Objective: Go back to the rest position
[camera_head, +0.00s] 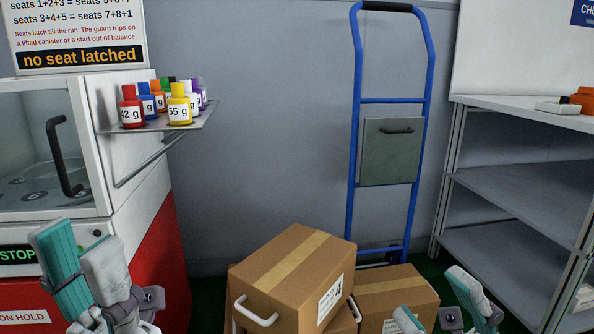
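My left gripper (76,240) is at the lower left, in front of the white and red machine (130,215). Its grey fingers stand apart, one showing a teal pad, with nothing between them. My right gripper (430,292) is at the bottom right, in front of the cardboard boxes. Its fingers are spread wide and nothing is seen between them. Its lower part is cut off by the frame's bottom edge.
Cardboard boxes (283,272) are stacked at the bottom middle. A blue hand truck (354,140) stands behind them. Several labelled canisters (180,108) stand on the machine's side shelf (207,117). A grey shelf unit (515,190) is at right.

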